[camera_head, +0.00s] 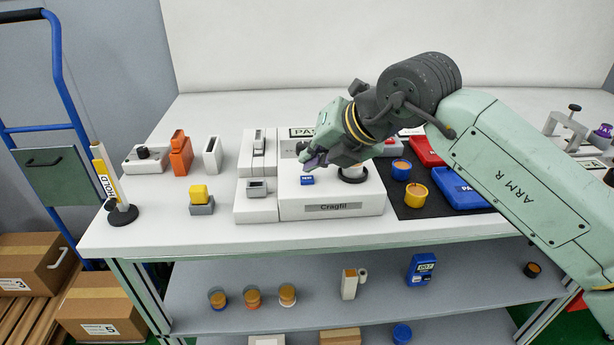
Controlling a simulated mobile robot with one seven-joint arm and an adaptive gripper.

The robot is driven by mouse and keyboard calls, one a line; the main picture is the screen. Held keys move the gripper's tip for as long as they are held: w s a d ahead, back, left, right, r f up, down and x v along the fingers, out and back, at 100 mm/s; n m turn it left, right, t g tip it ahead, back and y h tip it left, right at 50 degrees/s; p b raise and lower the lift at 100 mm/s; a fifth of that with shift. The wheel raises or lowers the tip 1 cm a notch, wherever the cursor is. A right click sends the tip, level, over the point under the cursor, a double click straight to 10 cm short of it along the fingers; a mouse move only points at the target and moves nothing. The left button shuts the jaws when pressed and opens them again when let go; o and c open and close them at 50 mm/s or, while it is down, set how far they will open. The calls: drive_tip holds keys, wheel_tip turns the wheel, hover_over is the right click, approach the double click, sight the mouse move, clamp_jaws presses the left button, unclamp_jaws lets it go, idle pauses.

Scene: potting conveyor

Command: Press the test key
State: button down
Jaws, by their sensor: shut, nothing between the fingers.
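The test key (307,181) is a small blue block with white lettering on the top of a white device. The device has a grey label (333,207) on its front that reads roughly "Cragfil". My gripper (306,163) is shut and empty, with its dark fingertips just above and behind the key in the picture. I cannot tell whether the tips touch the key. My gripper and wrist cover part of the device's top and its back panel. A dark round base (352,175) shows to the right of the key.
White modules with grey inserts (257,188) stand left of the device. A yellow block (199,193), an orange piece (181,153) and a "HOLD" sign (104,178) are farther left. A black mat with blue and yellow cups (415,193) lies to the right.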

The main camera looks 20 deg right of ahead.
sight(312, 177)
drive_tip(key=shift+r+p, duration=1.2)
drive_tip(key=shift+r, duration=1.35)
drive_tip(key=shift+f, duration=0.1)
